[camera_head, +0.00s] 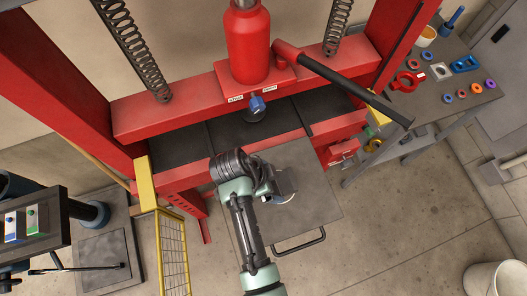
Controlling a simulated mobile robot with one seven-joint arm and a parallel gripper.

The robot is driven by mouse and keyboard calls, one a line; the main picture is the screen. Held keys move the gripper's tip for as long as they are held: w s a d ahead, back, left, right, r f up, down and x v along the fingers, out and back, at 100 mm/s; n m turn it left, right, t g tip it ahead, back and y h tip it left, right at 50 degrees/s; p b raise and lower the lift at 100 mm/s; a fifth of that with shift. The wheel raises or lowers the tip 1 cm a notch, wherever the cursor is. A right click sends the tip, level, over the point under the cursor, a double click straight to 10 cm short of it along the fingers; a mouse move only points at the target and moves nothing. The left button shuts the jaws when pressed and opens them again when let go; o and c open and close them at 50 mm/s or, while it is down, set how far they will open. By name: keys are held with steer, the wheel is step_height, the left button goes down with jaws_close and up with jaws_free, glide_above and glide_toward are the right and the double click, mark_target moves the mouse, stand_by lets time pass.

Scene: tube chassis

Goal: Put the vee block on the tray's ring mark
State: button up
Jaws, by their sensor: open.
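The tray is a flat grey plate (322,208) with a dark bar handle at its front, sticking out from the red press. A small pale curved patch, perhaps part of the ring mark (287,200), shows beside my gripper; the rest is hidden by my arm. My gripper (287,184) is open, over the tray. Its fingers are small and partly hidden, and I see nothing held. I cannot clearly make out the vee block; a blue block-like piece (465,64) lies on the bench at the right, but its shape is too small to tell.
The red press (247,45) has a long dark lever (345,82) reaching right and a blue knob (257,104). The bench (440,100) holds several rings and small parts. A yellow mesh guard (172,250) stands left of the tray. Floor is clear front right, apart from a bucket (495,280).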

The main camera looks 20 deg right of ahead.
steer(key=v, duration=0.9)
steer(key=shift+r+b, duration=0.2)
steer(key=shift+b, duration=0.25)
steer(key=shift+a, duration=0.1)
